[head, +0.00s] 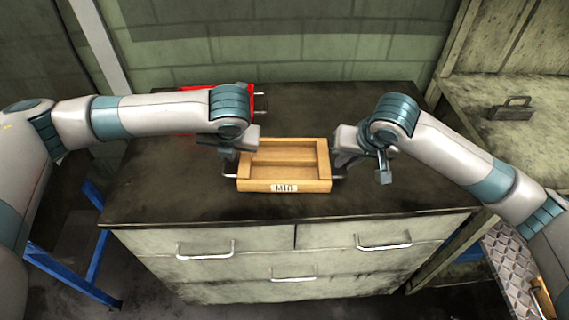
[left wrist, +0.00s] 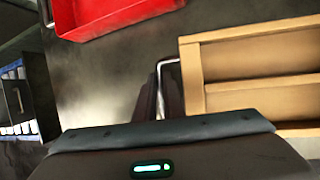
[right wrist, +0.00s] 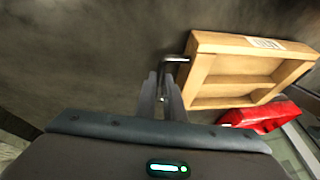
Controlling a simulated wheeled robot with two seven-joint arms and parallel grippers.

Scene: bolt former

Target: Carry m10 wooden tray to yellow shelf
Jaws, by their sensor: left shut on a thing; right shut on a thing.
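The M10 wooden tray (head: 284,186) is on or just above the dark top of a drawer cabinet in the head view, with its label facing me. It looks empty and level. It also shows in the left wrist view (left wrist: 192,75) and the right wrist view (right wrist: 210,42). My left gripper (head: 232,168) is shut on the tray's left metal handle (left wrist: 166,63). My right gripper (head: 343,171) is shut on the tray's right handle (right wrist: 176,59). I cannot tell whether the tray touches the cabinet top. The yellow shelf is not clearly in view.
A red tray (head: 258,100) lies behind my left gripper, partly hidden by my left arm. The cabinet top (head: 160,190) is otherwise clear. A wooden bench (head: 530,140) with a dark metal object (head: 511,109) stands at the right. A blue frame (head: 98,255) is at lower left.

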